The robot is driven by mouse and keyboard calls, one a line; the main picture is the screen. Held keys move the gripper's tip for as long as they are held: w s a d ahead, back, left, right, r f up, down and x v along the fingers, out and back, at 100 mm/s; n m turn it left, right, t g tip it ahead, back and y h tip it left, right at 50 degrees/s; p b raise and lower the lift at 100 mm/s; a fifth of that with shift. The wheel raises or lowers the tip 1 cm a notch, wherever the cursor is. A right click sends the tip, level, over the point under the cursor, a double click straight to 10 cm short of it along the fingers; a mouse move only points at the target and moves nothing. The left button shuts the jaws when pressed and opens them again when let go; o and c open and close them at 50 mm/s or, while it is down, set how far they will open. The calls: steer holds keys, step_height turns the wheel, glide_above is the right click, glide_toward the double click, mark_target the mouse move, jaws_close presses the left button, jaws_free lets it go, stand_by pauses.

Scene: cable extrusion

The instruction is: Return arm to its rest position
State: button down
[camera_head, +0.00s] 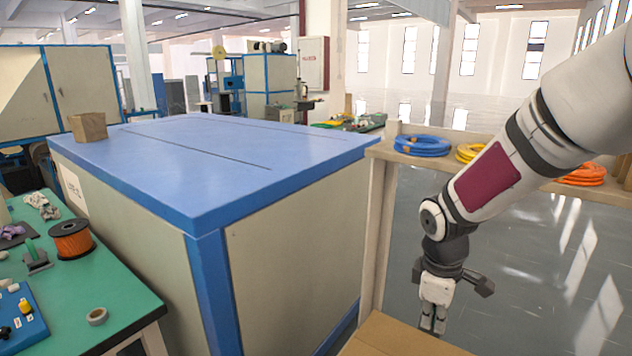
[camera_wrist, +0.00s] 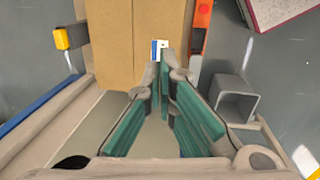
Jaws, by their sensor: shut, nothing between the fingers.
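My gripper (camera_head: 433,322) hangs fingers down at the right of the head view, above the right end of a cardboard box (camera_head: 395,340). In the wrist view my gripper (camera_wrist: 164,66) is shut, with its fingertips together and nothing between them. The box's brown top (camera_wrist: 115,45) lies below and beyond the fingers. A small white and blue label (camera_wrist: 159,50) shows just past the fingertips. My arm reaches in from the right edge of the head view.
A green table (camera_head: 100,280) with an orange cable spool (camera_head: 71,239) stands at left. A wooden shelf (camera_head: 398,168) holds blue cable coils (camera_head: 422,146) behind my arm.

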steer(key=s+r+m+t+p, duration=0.1)
steer(key=s+r+m, duration=0.4)
steer(key=s+r, duration=0.7)
steer(key=s+a+r+m+t, duration=0.1)
steer(key=s+r+m, duration=0.2)
steer(key=s, duration=0.3)
steer(key=s+a+r+m+t+y+p, duration=0.1)
steer(key=s+a+r+m, duration=0.1)
steer(key=s, duration=0.4)
step_height(320, 180, up, 2)
steer(key=shift+s+a+r+m+p, duration=0.1)
steer(key=shift+s+a+m+p, duration=0.2)
steer(key=shift+m, duration=0.4)
steer(key=shift+s+d, duration=0.1)
